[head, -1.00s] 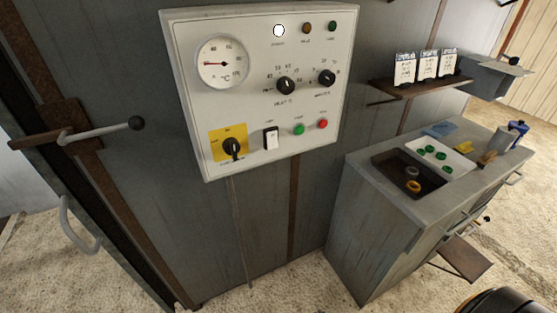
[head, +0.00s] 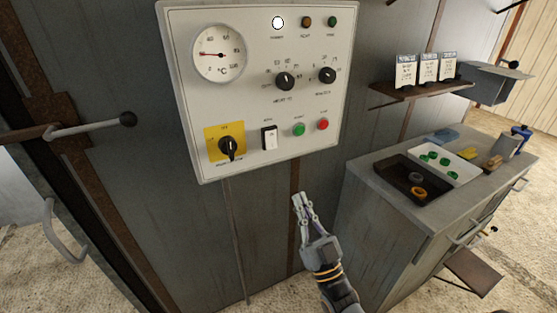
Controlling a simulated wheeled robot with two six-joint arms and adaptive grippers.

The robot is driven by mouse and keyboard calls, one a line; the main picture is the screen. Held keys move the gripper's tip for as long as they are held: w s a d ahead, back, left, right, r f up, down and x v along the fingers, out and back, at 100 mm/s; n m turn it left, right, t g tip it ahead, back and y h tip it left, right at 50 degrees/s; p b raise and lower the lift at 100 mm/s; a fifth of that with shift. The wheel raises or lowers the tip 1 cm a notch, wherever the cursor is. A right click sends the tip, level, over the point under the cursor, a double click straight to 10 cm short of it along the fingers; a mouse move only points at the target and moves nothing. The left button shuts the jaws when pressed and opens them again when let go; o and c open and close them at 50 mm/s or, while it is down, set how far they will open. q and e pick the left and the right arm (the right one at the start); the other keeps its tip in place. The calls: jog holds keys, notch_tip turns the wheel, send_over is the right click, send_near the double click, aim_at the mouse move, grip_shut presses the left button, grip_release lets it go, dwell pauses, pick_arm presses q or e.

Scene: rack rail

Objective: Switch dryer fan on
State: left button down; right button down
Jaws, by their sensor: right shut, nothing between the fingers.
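A white control panel (head: 262,105) hangs on the grey metal wall. Low on it are a black rotary switch (head: 228,147) on a yellow plate, a black-framed rocker switch with a white face (head: 269,138), a green button (head: 299,129) and a red button (head: 323,124). Their labels are too small to read surely. My right gripper (head: 302,202) is shut and empty, below the panel's lower edge and apart from it, its fingers pointing up. My left gripper is out of view.
Above, the panel carries a lit white lamp (head: 278,23), a dial gauge (head: 219,54) and two black knobs (head: 285,81). A bench (head: 365,173) with trays stands at right, below a shelf (head: 420,92) with cards. A lever handle (head: 95,125) sticks out at left.

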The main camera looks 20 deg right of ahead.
jog(key=p, duration=0.5)
send_near(272, 143)
notch_tip(272, 143, up, 5)
jog(key=w, duration=0.2)
jog(key=w+f, duration=0.1)
jog(key=w, duration=0.1)
jog(key=shift+w+a+f, duration=0.1)
jog(key=shift+w+f, duration=0.1)
jog(key=shift+w, duration=0.1)
jog(key=shift+s, duration=0.1)
